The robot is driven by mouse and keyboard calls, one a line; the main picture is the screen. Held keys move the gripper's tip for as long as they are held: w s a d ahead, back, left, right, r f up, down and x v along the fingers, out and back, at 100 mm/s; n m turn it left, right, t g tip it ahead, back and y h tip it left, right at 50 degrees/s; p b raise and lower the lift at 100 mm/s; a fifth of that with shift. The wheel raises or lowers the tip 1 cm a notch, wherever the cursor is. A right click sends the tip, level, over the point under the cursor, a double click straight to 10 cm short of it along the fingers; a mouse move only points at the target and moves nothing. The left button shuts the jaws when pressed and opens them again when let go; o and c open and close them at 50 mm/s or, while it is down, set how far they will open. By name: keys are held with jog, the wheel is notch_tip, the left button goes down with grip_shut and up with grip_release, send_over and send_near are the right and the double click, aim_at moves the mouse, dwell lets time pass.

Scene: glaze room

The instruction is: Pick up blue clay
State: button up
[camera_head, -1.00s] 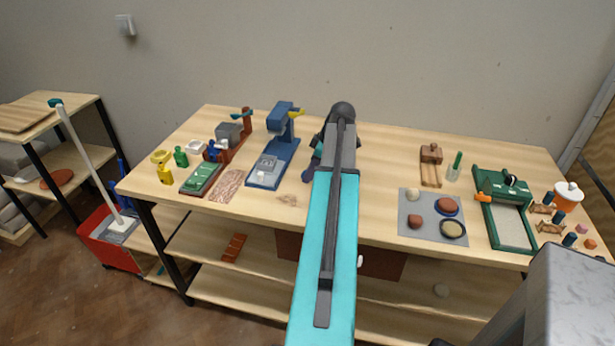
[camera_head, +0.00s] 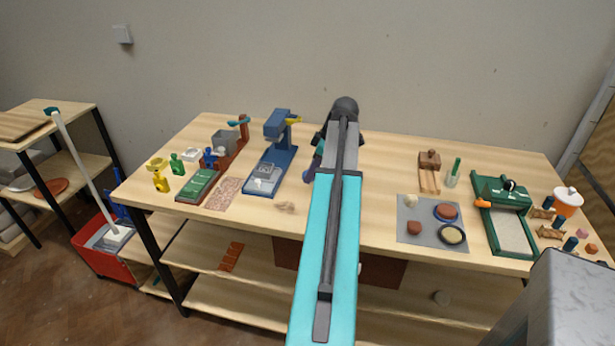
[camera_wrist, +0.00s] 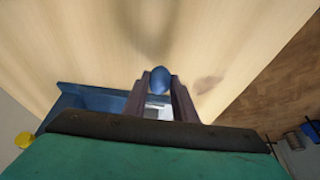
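The blue clay (camera_wrist: 160,80) is a small smooth blue lump in the wrist view. It sits between the tips of my gripper (camera_wrist: 160,88), with a finger close against each side, so my gripper looks shut on it. In the head view my gripper (camera_head: 316,160) is at the left of my arm's far end, over the middle of the table. A dark bluish lump at its tip there looks like the same clay. My arm hides part of the gripper.
The wooden table (camera_head: 385,165) is bare around my gripper. A grey mat (camera_head: 415,232) with several lumps and dishes lies right, beside a green tray (camera_head: 510,232).

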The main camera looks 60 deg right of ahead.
jog(key=s+a+b, duration=0.1)
jog(key=s, duration=0.3)
jog(key=s+a+r+b, duration=0.1)
jog(key=s, duration=0.4)
jog(key=s+a, duration=0.1)
jog(key=s, duration=0.4)
jog(key=shift+s+a+r+b, duration=0.1)
jog(key=shift+a+r+b, duration=0.05)
jog(key=shift+b, duration=0.25)
jog(key=shift+c, duration=0.2)
jog(key=shift+r, duration=0.1)
jog(key=shift+w+r+p, duration=0.35)
jog(key=shift+w, duration=0.25)
jog(key=shift+w+r+p, duration=0.85)
jog(key=shift+w+r, duration=0.05)
jog(key=shift+w, duration=3.8)
jog(key=shift+w+r+p, duration=0.9)
jog(key=shift+w, duration=3.75)
jog(key=shift+w+r+p, duration=0.85)
jog(key=shift+w+r, duration=0.05)
jog(key=shift+w, duration=3.8)
